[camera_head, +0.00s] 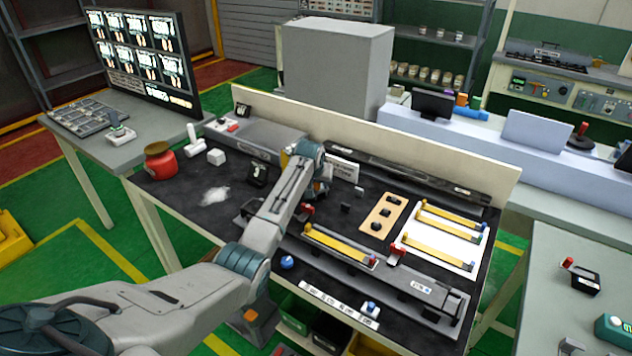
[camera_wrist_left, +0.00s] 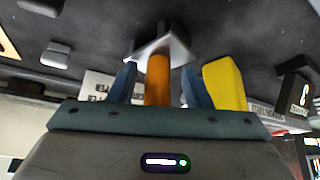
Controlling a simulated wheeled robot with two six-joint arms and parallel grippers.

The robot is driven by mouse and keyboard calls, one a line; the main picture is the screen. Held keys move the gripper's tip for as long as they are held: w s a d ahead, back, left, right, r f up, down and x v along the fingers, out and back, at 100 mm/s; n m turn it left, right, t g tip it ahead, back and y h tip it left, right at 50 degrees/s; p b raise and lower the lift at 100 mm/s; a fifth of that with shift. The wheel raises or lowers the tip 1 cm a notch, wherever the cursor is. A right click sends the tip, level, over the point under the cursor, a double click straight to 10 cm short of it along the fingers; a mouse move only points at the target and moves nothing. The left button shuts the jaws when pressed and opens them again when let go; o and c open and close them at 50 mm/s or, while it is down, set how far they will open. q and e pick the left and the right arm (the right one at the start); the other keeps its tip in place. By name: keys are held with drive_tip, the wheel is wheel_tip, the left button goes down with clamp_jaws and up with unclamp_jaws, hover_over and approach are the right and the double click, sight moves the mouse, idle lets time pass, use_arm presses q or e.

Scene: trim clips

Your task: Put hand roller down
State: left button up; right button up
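The hand roller shows in the left wrist view as an orange handle (camera_wrist_left: 158,80) with a pale bracket (camera_wrist_left: 157,50) and a dark head beyond it, against the black table top. My left gripper (camera_wrist_left: 159,72) has its two blue fingers on either side of the handle, with a narrow gap showing on each side. I cannot tell if the roller's head touches the table. In the head view my left gripper (camera_head: 320,188) is low over the back middle of the workbench, and my own arm mostly hides the roller. My right gripper is not in view.
A yellow piece (camera_wrist_left: 225,85) stands close beside the right-hand finger. The workbench (camera_head: 200,195) holds a red pot (camera_head: 160,162), a white cube (camera_head: 216,157), a tan board (camera_head: 383,214) and a white sheet with yellow strips (camera_head: 412,240). A low wall (camera_head: 400,145) edges the back.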

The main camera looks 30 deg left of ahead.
use_arm(q)
drive_tip(key=shift+r, duration=0.15)
drive_tip(key=shift+r, duration=0.3)
drive_tip(key=b+v, duration=0.2)
drive_tip(key=v, duration=1)
drive_tip(key=shift+r, duration=0.3)
